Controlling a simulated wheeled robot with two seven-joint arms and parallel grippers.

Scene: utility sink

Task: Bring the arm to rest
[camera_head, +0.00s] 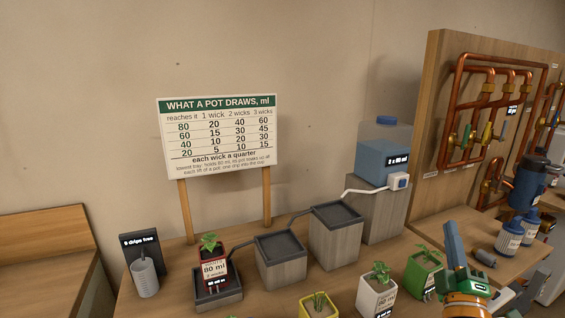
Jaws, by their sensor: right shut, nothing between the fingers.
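My right gripper (451,232) shows at the lower right, its blue fingers pointing up and shut with nothing between them. Its green and orange wrist is at the bottom edge below. It stands in front of the bench, overlapping the area just right of the potted plant in a green pot (421,272); I cannot tell whether it touches anything. The rest of that arm is out of frame. My left gripper is not in view.
A red pot (214,268) sits in the lowest tray. Stepped trays (335,217) rise to a blue water tank (383,158). White (375,298) and yellow (319,308) pots stand in front. A grey cup (145,280) is at left; bottles (510,238) and copper pipes (455,100) are at right.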

